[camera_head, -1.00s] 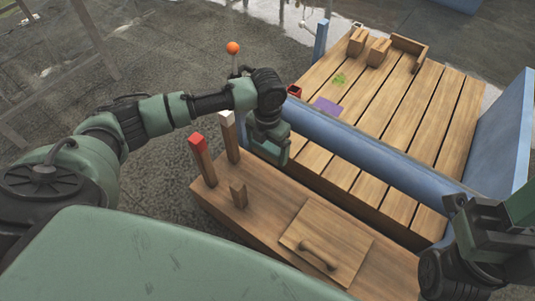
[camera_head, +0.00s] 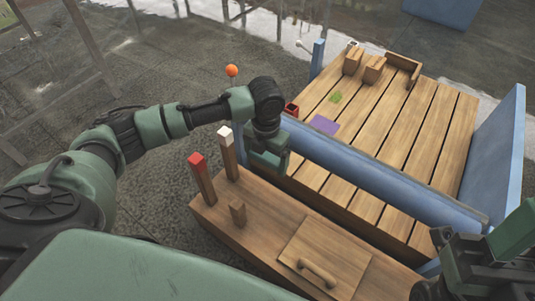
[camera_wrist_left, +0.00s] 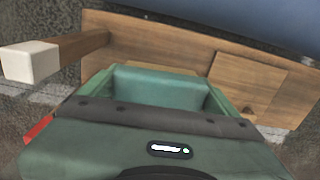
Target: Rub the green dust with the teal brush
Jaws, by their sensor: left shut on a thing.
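The green dust (camera_head: 336,97) is a small patch on the wooden slatted deck, towards its far left. My left gripper (camera_head: 266,165) is above the near bench, just right of the white-tipped post, short of the blue rail. It is shut on what looks like the teal brush. A teal block (camera_wrist_left: 155,88) shows between the fingers in the left wrist view; its bristles are hidden. My right gripper is partly in view at the lower right of the head view, and its fingertips cannot be made out.
A blue rail (camera_head: 385,172) separates the bench from the deck. On the bench stand a red-tipped post (camera_head: 203,180), a white-tipped post (camera_head: 227,150), a short peg (camera_head: 238,213) and a handled lid (camera_head: 325,258).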

